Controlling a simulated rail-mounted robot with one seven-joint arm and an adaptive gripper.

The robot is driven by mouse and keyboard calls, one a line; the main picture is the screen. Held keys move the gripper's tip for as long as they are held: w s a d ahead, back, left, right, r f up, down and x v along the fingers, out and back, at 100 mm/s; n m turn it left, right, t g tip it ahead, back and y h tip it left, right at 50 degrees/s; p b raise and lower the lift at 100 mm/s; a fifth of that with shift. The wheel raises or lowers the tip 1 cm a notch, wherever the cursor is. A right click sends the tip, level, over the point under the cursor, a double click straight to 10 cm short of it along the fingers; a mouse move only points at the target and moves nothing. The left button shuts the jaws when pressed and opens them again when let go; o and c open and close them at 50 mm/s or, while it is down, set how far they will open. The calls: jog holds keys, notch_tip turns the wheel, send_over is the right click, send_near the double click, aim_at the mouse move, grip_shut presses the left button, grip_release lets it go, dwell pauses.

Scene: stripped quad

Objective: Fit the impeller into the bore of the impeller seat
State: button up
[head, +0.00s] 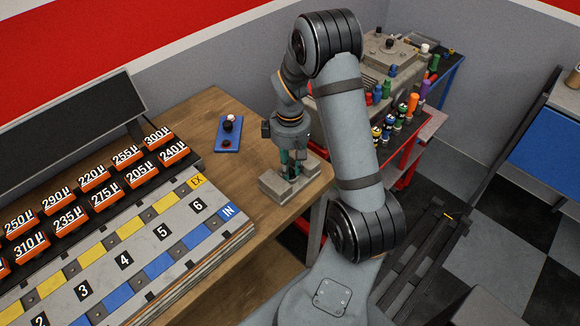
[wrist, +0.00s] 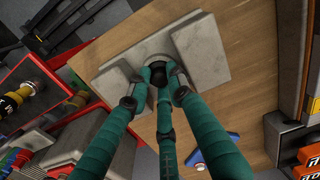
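The impeller seat (head: 272,187) is a pale grey block with raised sides on the wooden bench's right end. In the wrist view the seat (wrist: 203,50) shows a round bore ring between its raised sides. My gripper (head: 291,175) points down over the seat's middle. In the wrist view its teal fingers (wrist: 166,84) close in around a small dark round piece, apparently the impeller (wrist: 174,69), at the bore. The fingers hide most of this piece and the bore. I cannot tell how deep it sits or whether it touches the bore wall.
A blue tray (head: 235,145) with small dark pieces lies on the bench behind the seat. A numbered grey panel (head: 130,258) and orange-labelled blocks (head: 124,181) fill the left. A red cart (head: 404,156) with bottles stands at right, beyond my arm. Bare wood lies between tray and seat.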

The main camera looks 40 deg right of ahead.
aim_at(290, 170)
jog(key=o, duration=0.4)
notch_tip(290, 170, up, 12)
dwell(0.7)
notch_tip(290, 170, down, 10)
jog(key=shift+f, duration=0.1)
jog(key=shift+s, duration=0.1)
dwell(0.6)
jog(key=shift+a, duration=0.1)
